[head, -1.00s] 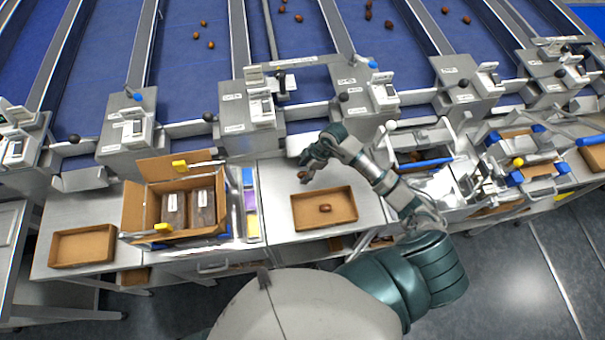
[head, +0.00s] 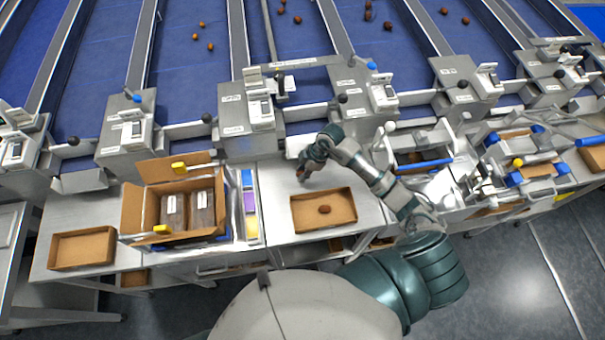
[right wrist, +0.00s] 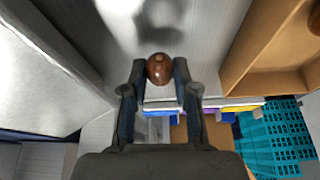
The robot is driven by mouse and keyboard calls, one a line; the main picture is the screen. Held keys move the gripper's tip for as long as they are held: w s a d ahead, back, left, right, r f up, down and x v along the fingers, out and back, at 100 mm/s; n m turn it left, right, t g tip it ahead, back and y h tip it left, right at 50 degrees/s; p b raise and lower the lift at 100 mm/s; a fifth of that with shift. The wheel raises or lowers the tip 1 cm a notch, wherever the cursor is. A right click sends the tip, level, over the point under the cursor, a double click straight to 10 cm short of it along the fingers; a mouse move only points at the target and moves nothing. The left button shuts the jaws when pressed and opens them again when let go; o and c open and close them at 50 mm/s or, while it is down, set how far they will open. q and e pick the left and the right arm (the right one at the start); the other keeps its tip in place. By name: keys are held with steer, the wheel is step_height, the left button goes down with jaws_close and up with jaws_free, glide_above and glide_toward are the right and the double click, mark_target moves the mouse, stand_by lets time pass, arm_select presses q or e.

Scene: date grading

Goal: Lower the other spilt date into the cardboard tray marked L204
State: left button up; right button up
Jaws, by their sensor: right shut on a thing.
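My right gripper (head: 303,176) is low over the steel bench, just behind the cardboard tray (head: 304,218). In the right wrist view its two fingers (right wrist: 160,82) are shut on a glossy brown date (right wrist: 160,67). The head view barely shows this date behind the fingers, and I cannot tell whether it touches the bench. Another brown date (head: 324,209) lies inside the tray. The tray's corner (right wrist: 268,70) shows at the upper right of the wrist view. I cannot read a mark on the tray. My left gripper is out of view.
An open carton (head: 133,212) with wrapped packs stands left of the tray, beside a narrow holder with coloured cards (head: 250,200). Another cardboard tray (head: 82,249) sits at far left. Grey lane machinery (head: 250,118) lines the back. Bare steel surrounds the near tray.

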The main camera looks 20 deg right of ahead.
mark_target(303, 172)
step_height(303, 172, up, 8)
steer(key=shift+r, duration=0.15)
steer(key=s+d+p, duration=0.1)
steer(key=s, duration=0.2)
steer(key=s+p, duration=0.2)
steer(key=s, duration=0.1)
steer(key=s+d+p, duration=0.1)
steer(key=s, duration=0.1)
steer(key=shift+s+d, duration=0.35)
steer(key=shift+s, duration=0.05)
steer(key=shift+s+d+f, duration=0.1)
steer(key=shift+s+f, duration=0.25)
steer(key=shift+f, duration=0.4)
steer(key=shift+f, duration=0.1)
steer(key=shift+f+b, duration=0.75)
steer(key=shift+f, duration=0.5)
steer(key=shift+f+b, duration=0.45)
steer(key=shift+f, duration=0.35)
